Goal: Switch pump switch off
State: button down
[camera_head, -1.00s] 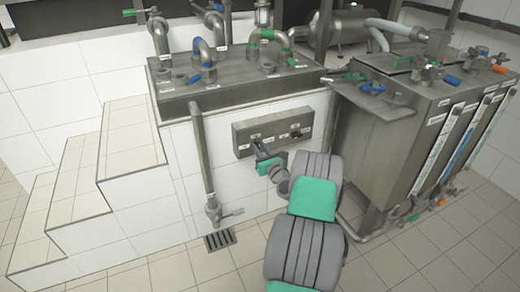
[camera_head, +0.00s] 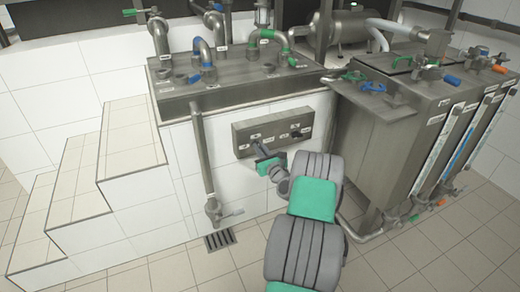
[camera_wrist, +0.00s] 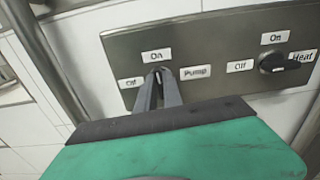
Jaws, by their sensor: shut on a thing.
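The pump switch (camera_wrist: 158,76) is a small dark knob on the grey metal control panel. In the wrist view it lies between the labels "Off" on its left, "On" above and "Pump" on its right. My gripper (camera_wrist: 160,84) is shut on this knob, with its two grey fingers at either side. The fingers hide most of the knob, so its exact setting is hard to tell. In the head view my gripper (camera_head: 261,150) reaches the lower left part of the panel (camera_head: 297,119).
The black heat knob (camera_wrist: 272,62) sits on the same panel to the right, with its own "Off", "On" and "Heat" labels. A vertical pipe (camera_head: 202,150) with a valve stands left of the panel. A metal tank (camera_head: 385,130) stands to the right.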

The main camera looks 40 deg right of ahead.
jog(key=shift+a+f+n+b, duration=0.15)
jog(key=shift+n+b, duration=1.6)
jog(key=shift+n, duration=2.55)
jog(key=shift+a+f+n+b, duration=0.15)
jog(key=shift+n+b, duration=1.55)
jog(key=shift+n, duration=2.6)
jog(key=shift+d, duration=0.1)
jog(key=c, duration=1.5)
grip_release()
